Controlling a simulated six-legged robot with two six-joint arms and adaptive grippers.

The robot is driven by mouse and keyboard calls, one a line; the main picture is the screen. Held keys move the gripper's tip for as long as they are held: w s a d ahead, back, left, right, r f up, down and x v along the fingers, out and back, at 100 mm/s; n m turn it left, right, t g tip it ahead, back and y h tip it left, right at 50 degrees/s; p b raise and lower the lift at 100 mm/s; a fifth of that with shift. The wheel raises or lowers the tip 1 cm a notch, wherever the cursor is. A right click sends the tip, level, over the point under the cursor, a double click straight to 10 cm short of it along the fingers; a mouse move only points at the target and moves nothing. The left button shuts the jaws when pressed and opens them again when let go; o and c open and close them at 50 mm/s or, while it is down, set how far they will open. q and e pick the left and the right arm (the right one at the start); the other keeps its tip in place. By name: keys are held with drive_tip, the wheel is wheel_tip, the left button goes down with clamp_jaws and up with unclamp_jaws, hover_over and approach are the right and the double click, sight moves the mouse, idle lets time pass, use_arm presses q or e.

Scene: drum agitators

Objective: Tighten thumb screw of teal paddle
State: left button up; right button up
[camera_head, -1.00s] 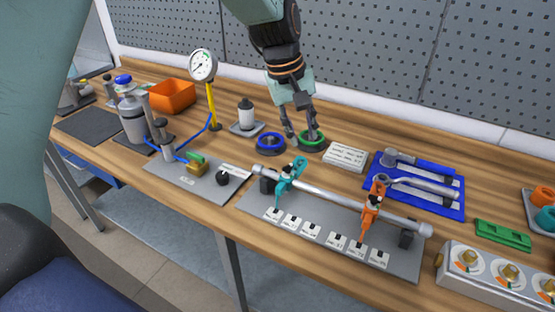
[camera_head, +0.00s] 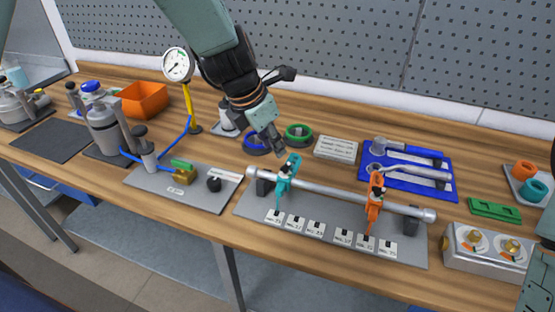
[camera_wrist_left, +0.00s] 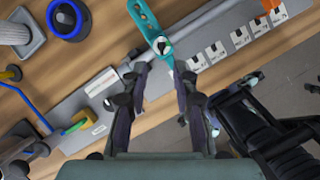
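The teal paddle (camera_head: 286,172) is clamped on the silver shaft (camera_head: 340,191) near its left end. In the left wrist view the teal paddle (camera_wrist_left: 146,20) runs down from the top edge, with its dark thumb screw (camera_wrist_left: 163,46) near the hub. My left gripper (camera_head: 277,146) is just behind and above the paddle in the head view. In the left wrist view the left gripper (camera_wrist_left: 162,72) is open and empty, its two fingertips just short of the thumb screw. I see no contact.
An orange paddle (camera_head: 375,197) sits farther right on the shaft. Labelled tags line the grey plate (camera_head: 318,243) in front. Blue (camera_head: 255,144) and green (camera_head: 299,134) rings stand behind. A blue tool tray (camera_head: 408,190) lies at right, a gauge stand (camera_head: 188,98) at left.

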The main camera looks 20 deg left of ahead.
sight(286, 165)
use_arm(q)
drive_tip(key=shift+n, duration=0.5)
drive_tip(key=b+x, duration=0.2)
drive_tip(key=x, duration=0.5)
drive_tip(key=shift+w+d, duration=0.1)
drive_tip(key=shift+d, duration=0.1)
drive_tip(key=shift+w+d+f, duration=0.15)
drive_tip(key=shift+d+f, duration=0.1)
drive_tip(key=shift+f, duration=0.1)
drive_tip(key=shift+a, duration=0.35)
drive_tip(key=shift+d, duration=0.3)
drive_tip(key=c, duration=0.6)
drive_tip(key=shift+a, duration=0.15)
